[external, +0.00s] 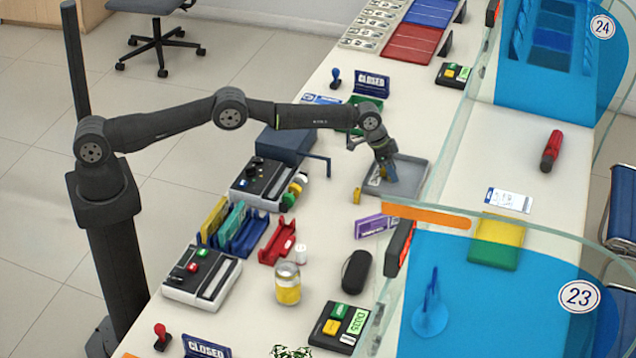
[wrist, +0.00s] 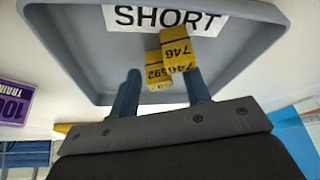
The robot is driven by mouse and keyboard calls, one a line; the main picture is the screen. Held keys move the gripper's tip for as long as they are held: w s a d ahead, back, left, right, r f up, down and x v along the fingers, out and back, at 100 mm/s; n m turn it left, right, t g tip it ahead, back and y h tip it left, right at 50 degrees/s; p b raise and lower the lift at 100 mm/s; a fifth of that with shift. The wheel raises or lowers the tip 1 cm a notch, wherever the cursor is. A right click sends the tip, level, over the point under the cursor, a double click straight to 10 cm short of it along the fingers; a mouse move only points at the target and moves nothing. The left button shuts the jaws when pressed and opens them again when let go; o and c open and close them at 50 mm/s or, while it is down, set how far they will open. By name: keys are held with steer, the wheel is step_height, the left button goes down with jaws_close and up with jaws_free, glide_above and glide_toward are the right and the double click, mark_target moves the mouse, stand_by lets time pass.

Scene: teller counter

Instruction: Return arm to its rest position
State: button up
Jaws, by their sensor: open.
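My arm reaches across the counter from its base post at the left. My gripper (external: 387,175) points down over the grey tray (external: 412,172). In the wrist view, the tray (wrist: 75,60) has a white label reading "SHORT" (wrist: 165,18). Two yellow blocks with black numbers lie in it, a nearer-looking one marked 746 (wrist: 177,48) and another (wrist: 156,72) beside it. My gripper's two blue fingers (wrist: 162,92) are apart. The blocks show beyond the fingertips; whether either finger touches them I cannot tell.
A small yellow piece (external: 357,195) stands left of the tray. A dark blue box (external: 286,143) and a device with a bent blue rod (external: 328,163) lie beneath my forearm. A purple sign (external: 374,226), a jar (external: 288,285) and glass screens stand nearby.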

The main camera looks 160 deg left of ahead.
steer(key=v, duration=1.2)
steer(key=x, duration=1.2)
steer(key=r, duration=0.4)
steer(key=shift+w+d+r, duration=0.3)
steer(key=shift+w+r, duration=0.05)
steer(key=shift+r, duration=0.05)
steer(key=shift+w+d+r, duration=0.2)
steer(key=shift+d, duration=0.1)
steer(key=w+d+r, duration=0.6)
steer(key=w+d, duration=0.1)
steer(key=d, duration=0.1)
steer(key=w+d+m, duration=0.1)
steer(key=w+d, duration=0.2)
steer(key=d, duration=0.4)
steer(key=w+d+m, duration=0.1)
steer(key=w+d, duration=0.2)
steer(key=d, duration=0.4)
steer(key=w+d+m+t, duration=0.1)
steer(key=w+d, duration=0.2)
steer(key=d, duration=0.4)
steer(key=shift+w+f+h, duration=0.2)
steer(key=shift+h, duration=0.2)
steer(key=shift+o, duration=0.3)
